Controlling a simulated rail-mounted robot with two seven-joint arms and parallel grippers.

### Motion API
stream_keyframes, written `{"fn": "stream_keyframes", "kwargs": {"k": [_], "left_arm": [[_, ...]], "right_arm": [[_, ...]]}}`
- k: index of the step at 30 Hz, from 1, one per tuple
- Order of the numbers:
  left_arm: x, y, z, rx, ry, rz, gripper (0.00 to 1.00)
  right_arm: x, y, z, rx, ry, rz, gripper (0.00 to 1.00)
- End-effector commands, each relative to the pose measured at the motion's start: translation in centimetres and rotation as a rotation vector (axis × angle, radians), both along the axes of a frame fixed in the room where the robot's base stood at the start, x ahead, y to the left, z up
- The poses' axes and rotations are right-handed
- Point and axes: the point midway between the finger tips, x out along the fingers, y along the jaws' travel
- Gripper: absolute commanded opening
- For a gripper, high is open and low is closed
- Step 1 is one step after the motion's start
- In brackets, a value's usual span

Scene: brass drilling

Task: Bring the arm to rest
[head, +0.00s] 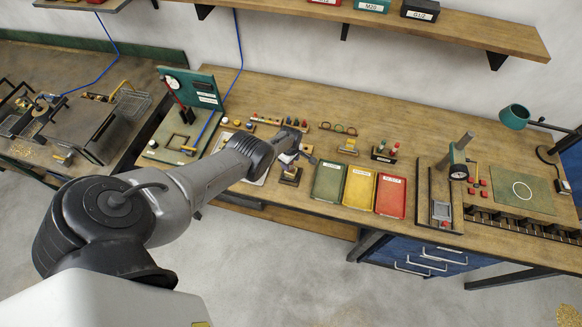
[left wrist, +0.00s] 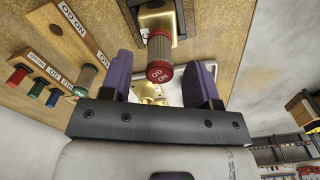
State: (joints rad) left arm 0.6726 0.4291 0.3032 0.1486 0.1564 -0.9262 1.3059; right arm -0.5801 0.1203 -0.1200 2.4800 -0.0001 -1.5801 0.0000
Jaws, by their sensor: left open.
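My left arm reaches over the bench, and its gripper (head: 303,152) is above the near middle of the bench, left of the green tray. In the left wrist view the two purple fingers of the left gripper (left wrist: 162,85) stand apart. A knurled plug gauge with a red "NO GO" end (left wrist: 159,68) shows between and just beyond the fingers, pointing toward the camera. It appears to sit in a brass piece (left wrist: 155,18) on a dark base. I cannot tell whether a finger touches it. My right gripper is in neither view.
Green (head: 328,181), yellow (head: 360,187) and red (head: 391,196) trays lie right of the gripper. A green press-like fixture (head: 190,100) stands to the left. A gauge rack (left wrist: 45,75) with coloured ends is close by in the wrist view. A dial-gauge stand (head: 458,160) is farther right.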

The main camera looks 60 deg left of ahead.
Motion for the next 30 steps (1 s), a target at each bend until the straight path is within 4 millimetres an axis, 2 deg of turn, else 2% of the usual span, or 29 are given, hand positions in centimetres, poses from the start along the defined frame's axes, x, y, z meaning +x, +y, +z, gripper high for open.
{"fn": "stream_keyframes", "kwargs": {"k": [1, 7, 24, 30], "left_arm": [[-0.02, -0.01, -0.02, 0.000, 0.000, 0.000, 0.59], [-0.02, -0.02, -0.02, 0.000, 0.000, 0.000, 0.77], [-0.01, 0.01, -0.03, 0.002, 0.001, -0.005, 0.77], [-0.34, 0.40, -0.43, 0.052, 0.002, -0.136, 0.77]], "right_arm": [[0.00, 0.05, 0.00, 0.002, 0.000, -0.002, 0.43], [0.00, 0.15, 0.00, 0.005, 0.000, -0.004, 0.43], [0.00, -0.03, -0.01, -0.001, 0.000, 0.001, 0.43], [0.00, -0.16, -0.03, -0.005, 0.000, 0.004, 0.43]]}}
